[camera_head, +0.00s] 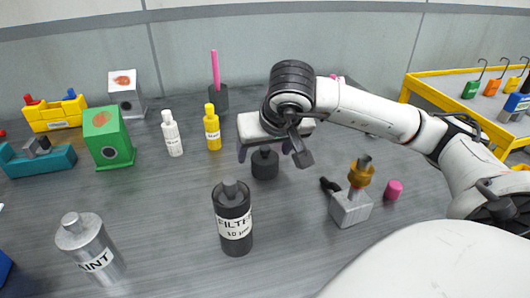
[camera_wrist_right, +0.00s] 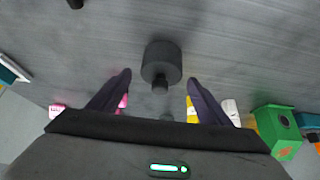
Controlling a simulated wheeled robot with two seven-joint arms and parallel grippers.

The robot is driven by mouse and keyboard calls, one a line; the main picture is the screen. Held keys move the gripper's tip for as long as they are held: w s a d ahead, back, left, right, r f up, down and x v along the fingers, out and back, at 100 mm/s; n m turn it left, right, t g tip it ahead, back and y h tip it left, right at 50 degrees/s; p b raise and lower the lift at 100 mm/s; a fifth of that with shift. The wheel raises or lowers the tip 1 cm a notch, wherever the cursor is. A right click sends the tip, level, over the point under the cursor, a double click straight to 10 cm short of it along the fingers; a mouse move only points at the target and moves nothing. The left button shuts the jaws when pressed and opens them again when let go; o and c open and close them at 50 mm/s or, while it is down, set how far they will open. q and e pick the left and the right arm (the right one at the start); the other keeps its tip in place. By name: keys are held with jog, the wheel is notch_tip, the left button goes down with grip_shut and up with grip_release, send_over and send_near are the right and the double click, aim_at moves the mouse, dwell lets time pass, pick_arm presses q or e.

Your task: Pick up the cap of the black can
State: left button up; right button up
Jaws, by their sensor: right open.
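Contact is not visible. My left gripper is out of view.
A silver PAINT can (camera_head: 90,248) stands at front left. White (camera_head: 172,135) and yellow (camera_head: 212,130) bottles and a green box (camera_head: 107,138) stand left of the gripper. A metal block with a brass fitting (camera_head: 351,207) and a pink cylinder (camera_head: 393,190) stand right.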

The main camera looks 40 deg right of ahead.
jog(key=c, duration=1.1)
